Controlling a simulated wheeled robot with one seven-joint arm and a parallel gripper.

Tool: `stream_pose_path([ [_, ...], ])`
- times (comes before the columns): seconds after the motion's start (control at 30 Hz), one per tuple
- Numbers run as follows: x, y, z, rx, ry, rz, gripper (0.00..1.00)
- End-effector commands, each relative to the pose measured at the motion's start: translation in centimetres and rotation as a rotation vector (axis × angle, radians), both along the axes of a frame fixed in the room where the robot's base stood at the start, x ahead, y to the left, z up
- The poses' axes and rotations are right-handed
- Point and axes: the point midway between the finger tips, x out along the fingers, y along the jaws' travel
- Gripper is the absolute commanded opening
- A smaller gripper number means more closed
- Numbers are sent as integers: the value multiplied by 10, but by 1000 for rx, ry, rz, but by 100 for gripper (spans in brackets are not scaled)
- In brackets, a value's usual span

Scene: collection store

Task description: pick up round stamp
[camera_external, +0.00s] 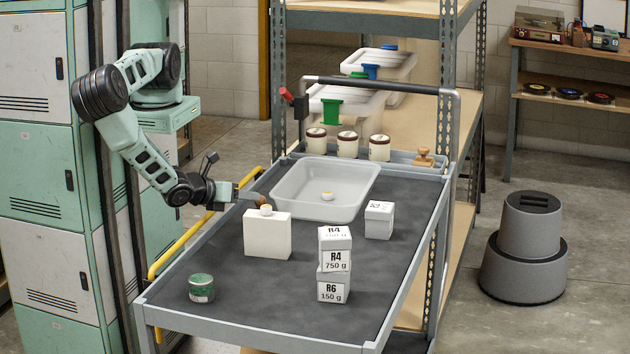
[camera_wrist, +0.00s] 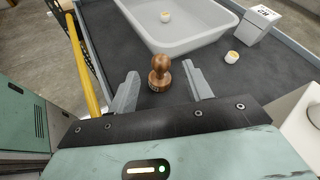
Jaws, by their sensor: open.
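A round stamp (camera_wrist: 159,72) with a brown wooden knob handle stands upright on the dark cart top (camera_external: 230,290). In the wrist view it is between the two fingers of my gripper (camera_wrist: 160,88), slightly towards their tips, with a gap on both sides. My gripper is open and holds nothing. In the external view my gripper (camera_external: 245,190) is low over the cart's left edge, left of the grey basin. Only a small brown part of the stamp (camera_external: 237,206) shows there, mostly hidden by the fingers.
A grey basin (camera_external: 290,190) lies ahead, with a small lidded pot (camera_external: 327,196) inside. Another small pot (camera_wrist: 232,57) and a white block (camera_external: 267,238) stand right of my gripper. A yellow rail (camera_wrist: 82,70) runs along the left. Another wooden stamp (camera_external: 424,157) sits at the back.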

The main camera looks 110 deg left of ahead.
Motion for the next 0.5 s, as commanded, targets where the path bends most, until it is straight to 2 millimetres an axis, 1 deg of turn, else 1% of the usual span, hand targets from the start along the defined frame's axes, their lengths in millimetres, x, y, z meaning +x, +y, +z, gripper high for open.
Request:
stream_pose_path([
  [0.1, 4, 7, -2, 2, 0, 0, 50],
  [0.27, 7, 11, -5, 1, 2, -1, 50],
  [0.5, 19, 31, -16, 5, 2, 0, 50],
])
